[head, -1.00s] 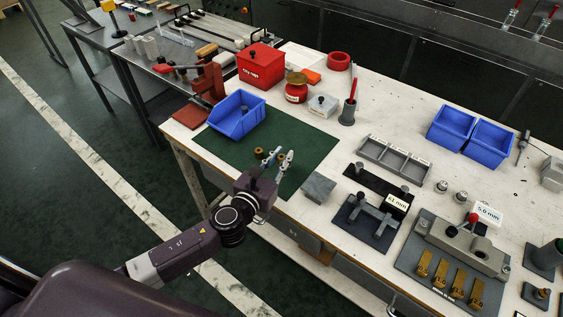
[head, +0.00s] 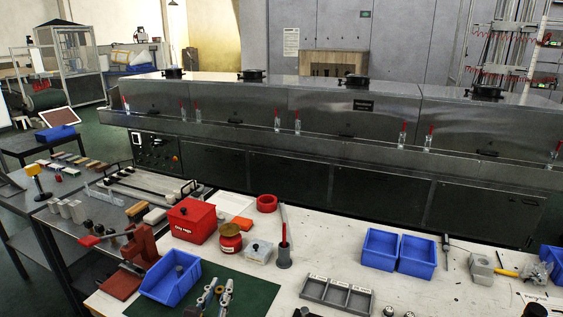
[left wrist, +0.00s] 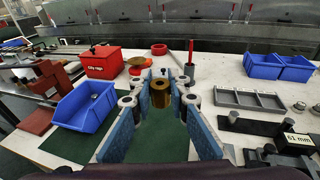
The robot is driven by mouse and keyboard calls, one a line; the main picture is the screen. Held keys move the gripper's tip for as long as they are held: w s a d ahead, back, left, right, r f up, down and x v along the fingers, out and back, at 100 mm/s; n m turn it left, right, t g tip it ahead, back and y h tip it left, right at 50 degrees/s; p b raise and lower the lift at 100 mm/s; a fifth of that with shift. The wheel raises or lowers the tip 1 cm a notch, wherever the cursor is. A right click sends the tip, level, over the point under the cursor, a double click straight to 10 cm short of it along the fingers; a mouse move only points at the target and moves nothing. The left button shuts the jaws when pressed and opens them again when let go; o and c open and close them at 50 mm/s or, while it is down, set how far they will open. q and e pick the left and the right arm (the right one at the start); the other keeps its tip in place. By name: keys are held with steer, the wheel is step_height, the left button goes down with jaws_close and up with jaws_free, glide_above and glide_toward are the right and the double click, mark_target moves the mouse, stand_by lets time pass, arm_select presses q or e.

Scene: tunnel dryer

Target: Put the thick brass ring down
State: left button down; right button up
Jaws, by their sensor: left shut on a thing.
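The thick brass ring (left wrist: 160,93) is between the blue-padded fingers of my left gripper (left wrist: 160,106) in the left wrist view. The gripper is shut on it. In the head view my left gripper (head: 216,294) shows at the bottom edge, in front of the green mat (head: 255,293). The green mat (left wrist: 150,140) also shows below the ring in the left wrist view. How high the ring is above the mat is hard to tell. My right gripper is not in view.
A blue bin (head: 172,279) stands at the mat's left, with a red press (head: 137,252) beyond. A red rag box (head: 193,221), a red-bodied pot (head: 230,240) and a grey divided tray (head: 337,295) stand around. A long metal dryer (head: 340,120) runs behind the bench.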

arm_select(q)
steer(key=s+a+r+n+g+y, duration=0.1)
steer(key=s+a+r+n+y, duration=0.15)
steer(key=s+y, duration=0.4)
steer(key=s+a+r+n+g+y, duration=0.1)
steer(key=s+r+n+y, duration=0.2)
steer(key=s, duration=0.7)
steer(key=w+d+f+m+t+h, duration=0.1)
steer(key=w+f+m+h, duration=0.1)
steer(key=w+h, duration=0.3)
steer(key=w+d+f+m+h, duration=0.1)
steer(key=w+f+m+h, duration=0.2)
steer(key=w, duration=1.1)
steer(key=m+h, duration=0.1)
steer(key=h, duration=0.1)
steer(key=shift+d+t+h, duration=0.15)
steer(key=shift+t+h, duration=0.2)
steer(key=shift+t, duration=0.05)
step_height(320, 180, down, 15)
steer(key=b, duration=0.4)
steer(key=shift+f, duration=0.1)
steer(key=shift+f+b, duration=0.95)
steer(key=shift+f, duration=1.3)
